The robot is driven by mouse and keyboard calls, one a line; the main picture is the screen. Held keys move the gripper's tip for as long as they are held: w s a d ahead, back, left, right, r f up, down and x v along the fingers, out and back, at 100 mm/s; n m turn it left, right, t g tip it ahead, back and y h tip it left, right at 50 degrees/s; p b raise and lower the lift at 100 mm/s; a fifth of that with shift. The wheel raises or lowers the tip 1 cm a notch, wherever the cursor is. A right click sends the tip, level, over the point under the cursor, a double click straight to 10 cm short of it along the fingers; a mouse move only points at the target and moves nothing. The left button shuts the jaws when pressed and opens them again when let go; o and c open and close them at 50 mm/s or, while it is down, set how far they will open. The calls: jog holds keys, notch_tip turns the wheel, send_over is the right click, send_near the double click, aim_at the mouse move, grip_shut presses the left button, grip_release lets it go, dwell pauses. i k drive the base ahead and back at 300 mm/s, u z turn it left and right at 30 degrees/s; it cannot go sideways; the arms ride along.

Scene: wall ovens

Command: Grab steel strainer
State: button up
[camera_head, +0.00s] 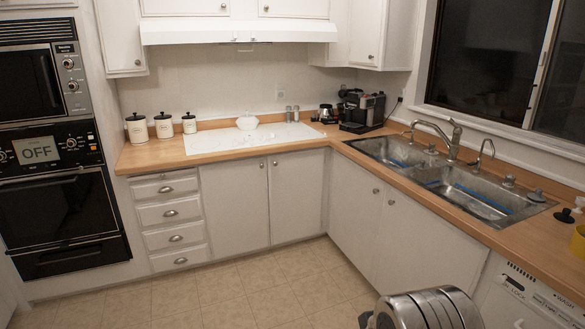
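I cannot pick out a steel strainer with certainty. A small metal, strainer-like piece (536,196) sits at the right end of the steel double sink (440,185), too small to identify. A dark round piece with a knob (564,215) lies on the counter just right of it. A pale bowl-shaped thing (247,121) stands on the white cooktop, and I cannot tell its material. My gripper is not recognisable in this view. A shiny ribbed metal form at the bottom edge may be part of my arm, but I cannot tell.
The wooden counter (160,155) forms a corner. Three white canisters (164,125) stand at left and a black coffee machine (362,111) in the corner. Faucets rise behind the sink. A yellow thing (579,241) is at the right edge. The tiled floor (240,293) is clear.

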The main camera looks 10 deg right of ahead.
aim_at(422, 166)
jog(key=z, duration=0.15)
jog(key=i, duration=1.5)
jog(key=z, duration=0.4)
jog(key=i, duration=1.9)
jog(key=z, duration=0.25)
